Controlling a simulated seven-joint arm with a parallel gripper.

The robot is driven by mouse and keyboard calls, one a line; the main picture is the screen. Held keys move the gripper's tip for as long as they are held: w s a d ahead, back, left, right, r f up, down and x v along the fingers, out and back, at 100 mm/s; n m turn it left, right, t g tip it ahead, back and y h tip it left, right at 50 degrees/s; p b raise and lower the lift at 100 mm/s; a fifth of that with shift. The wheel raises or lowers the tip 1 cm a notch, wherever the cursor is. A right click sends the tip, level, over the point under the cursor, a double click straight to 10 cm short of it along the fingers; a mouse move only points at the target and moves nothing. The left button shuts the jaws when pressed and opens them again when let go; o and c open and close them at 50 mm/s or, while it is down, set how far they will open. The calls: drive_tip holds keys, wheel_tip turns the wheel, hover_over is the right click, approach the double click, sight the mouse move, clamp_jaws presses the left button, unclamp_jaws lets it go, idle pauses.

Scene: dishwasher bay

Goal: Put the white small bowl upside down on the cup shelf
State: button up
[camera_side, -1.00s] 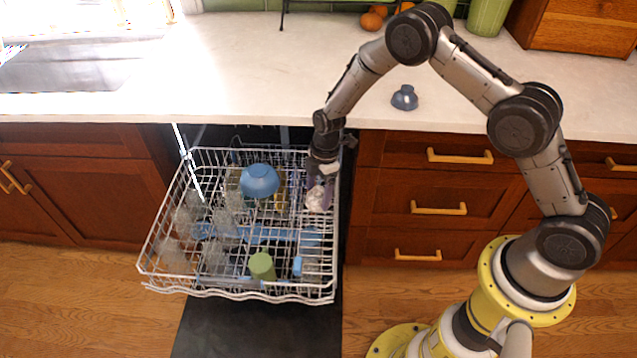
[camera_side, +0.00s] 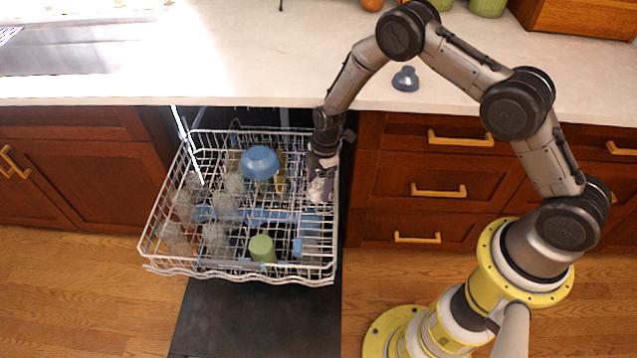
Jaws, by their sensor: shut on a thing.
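My gripper (camera_side: 322,172) points down at the right side of the pulled-out dishwasher rack (camera_side: 240,277). It is shut on the white small bowl (camera_side: 318,190), which shows as a small whitish shape just under the fingers. The fingers and wrist hide part of the bowl, and I cannot tell which way up it is. The bowl is at the rack's right side wall, near blue fold-down parts (camera_side: 311,222) that may be the cup shelf. I cannot tell whether the bowl touches them.
A blue bowl (camera_side: 259,162) lies in the rack left of my gripper. Several clear glasses (camera_side: 215,236) stand at left, and a green cup (camera_side: 262,248) stands at the front. A small blue item (camera_side: 405,79) sits on the counter (camera_side: 230,60) above the drawers.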

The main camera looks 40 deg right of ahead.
drive_tip(key=shift+f, duration=0.55)
drive_tip(key=o, duration=1.2)
